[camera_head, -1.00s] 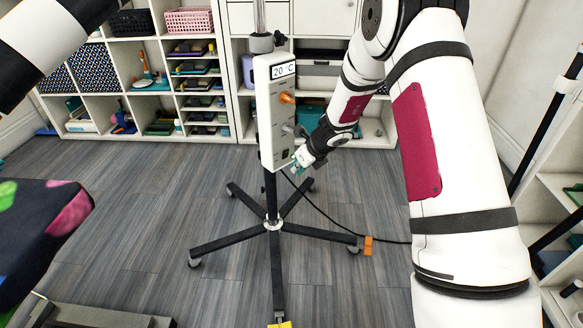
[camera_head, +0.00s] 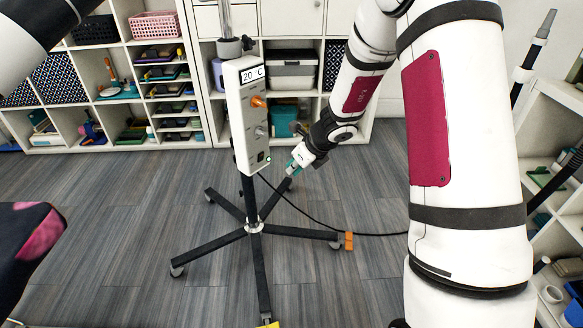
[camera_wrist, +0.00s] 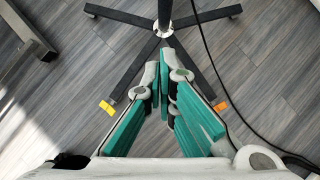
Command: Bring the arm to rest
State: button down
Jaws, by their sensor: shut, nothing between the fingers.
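My gripper (camera_head: 292,167) is at the end of my white arm, just right of the white control box (camera_head: 248,110) on its stand in the head view. It looks apart from the box, with floor showing between them. In the wrist view my gripper (camera_wrist: 162,75) has its teal fingers together at the tips, with nothing between them. The box's display reads 20 °C, and it has an orange knob (camera_head: 258,102) and a grey knob (camera_head: 261,132).
The stand's dark wheeled legs (camera_head: 255,228) spread over the floor below. Shelves (camera_head: 160,75) line the back wall, and another shelf (camera_head: 550,200) stands at right. A dark patterned surface (camera_head: 25,245) is at left.

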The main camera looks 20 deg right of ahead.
jog(key=s+a+r+n+g+y, duration=0.1)
jog(key=s+a+r+n+y, duration=0.1)
jog(key=s+a+r+n, duration=0.55)
jog(key=s+a+r+n+g+y, duration=0.1)
jog(key=s+a+r+n, duration=0.4)
jog(key=s+r+n, duration=0.55)
jog(key=s+d+r+n+g+h, duration=0.1)
jog(key=s+d+n+h, duration=0.2)
jog(key=s, duration=0.6)
jog(key=s+d+r+n+g+h, duration=0.1)
jog(key=s+d+r+n, duration=0.1)
jog(key=s+n, duration=0.5)
jog(key=s+d+r+n+g+h, duration=0.1)
jog(key=s+d+n+g+h, duration=0.15)
jog(key=s, duration=0.85)
notch_tip(320, 180, up, 31)
jog(key=t+p, duration=0.5)
jog(key=p, duration=2.4)
jog(key=shift+w+d, duration=0.15)
jog(key=shift+d, duration=0.25)
